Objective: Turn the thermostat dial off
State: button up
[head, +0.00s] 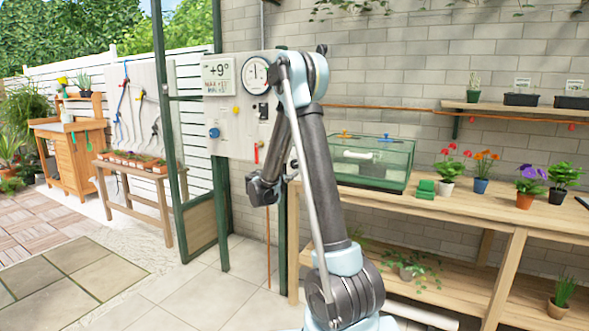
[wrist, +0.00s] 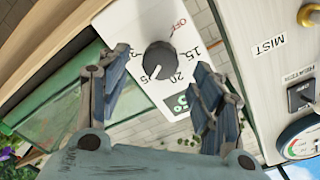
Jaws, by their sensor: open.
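The thermostat (wrist: 133,20) is a white box with a round black dial (wrist: 159,58) in the wrist view. A red OFF and the numbers 15 and 20 are printed around the dial. The dial's white mark points to the lower left, past 20, by a partly legible number ending in 5. My gripper (wrist: 161,62) is open, one finger on each side of the dial, with a visible gap to it. I cannot tell how far the fingertips are from the box. In the head view my arm hides the thermostat, and the fingers do not show clearly.
A control panel (head: 232,141) carries a gauge (head: 255,75), a blue knob (head: 214,132) and a red handle (head: 257,152). In the wrist view a heater switch (wrist: 300,95) and a brass knob (wrist: 310,16) lie to the right. A glass case (head: 372,160) stands on the bench.

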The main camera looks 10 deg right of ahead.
aim_at(294, 165)
jog(key=shift+x, duration=2.8)
jog(key=c, duration=1.1)
jog(key=shift+d, duration=0.25)
jog(key=shift+a, duration=0.15)
